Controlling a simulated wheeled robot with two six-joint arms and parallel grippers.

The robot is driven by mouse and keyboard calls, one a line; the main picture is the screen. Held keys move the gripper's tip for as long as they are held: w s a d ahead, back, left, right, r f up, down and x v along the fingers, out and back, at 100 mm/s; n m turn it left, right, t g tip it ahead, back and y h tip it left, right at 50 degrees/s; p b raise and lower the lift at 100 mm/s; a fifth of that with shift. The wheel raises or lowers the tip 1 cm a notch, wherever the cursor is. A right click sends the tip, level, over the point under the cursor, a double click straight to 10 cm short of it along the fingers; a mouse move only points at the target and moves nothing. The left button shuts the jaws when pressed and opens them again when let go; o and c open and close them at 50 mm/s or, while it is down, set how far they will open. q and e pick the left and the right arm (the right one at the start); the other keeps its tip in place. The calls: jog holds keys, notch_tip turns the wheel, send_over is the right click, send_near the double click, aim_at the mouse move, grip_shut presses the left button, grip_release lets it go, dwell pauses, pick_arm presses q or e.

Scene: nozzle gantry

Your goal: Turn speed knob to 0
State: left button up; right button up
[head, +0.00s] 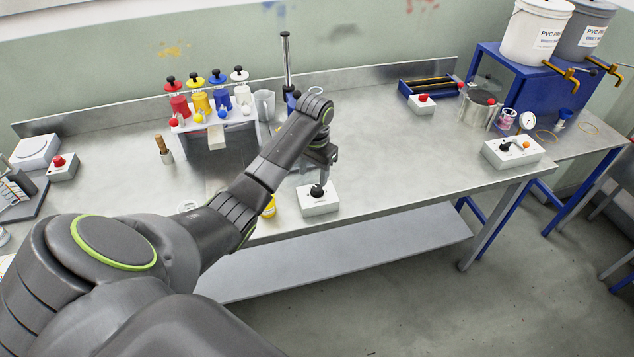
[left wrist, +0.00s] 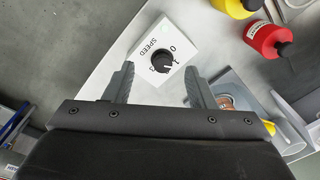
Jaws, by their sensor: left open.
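The speed knob (left wrist: 162,61) is a round black knob on a white box (left wrist: 150,40) marked SPEED, with a 0 and other marks printed around it. In the head view the knob (head: 317,190) stands on its white box (head: 318,204) at the front edge of the bench. My left gripper (head: 323,172) points down just above the knob. In the left wrist view its two fingers (left wrist: 156,85) are apart, and the knob shows in the gap between them. I cannot tell whether either finger touches it. My right gripper is not in view.
The steel bench (head: 400,160) is clear right of the knob box. A rack (head: 232,125) with coloured cups stands behind my left arm. A yellow bottle (head: 269,206) stands left of the box. Another white box with a black knob (head: 505,147) sits at the right.

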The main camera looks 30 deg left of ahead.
pick_arm(q)
notch_tip(320, 180, up, 8)
send_over(317, 188)
notch_tip(317, 188, down, 15)
jog(key=shift+f, duration=0.95)
jog(key=c, duration=1)
jog(key=shift+p, duration=0.35)
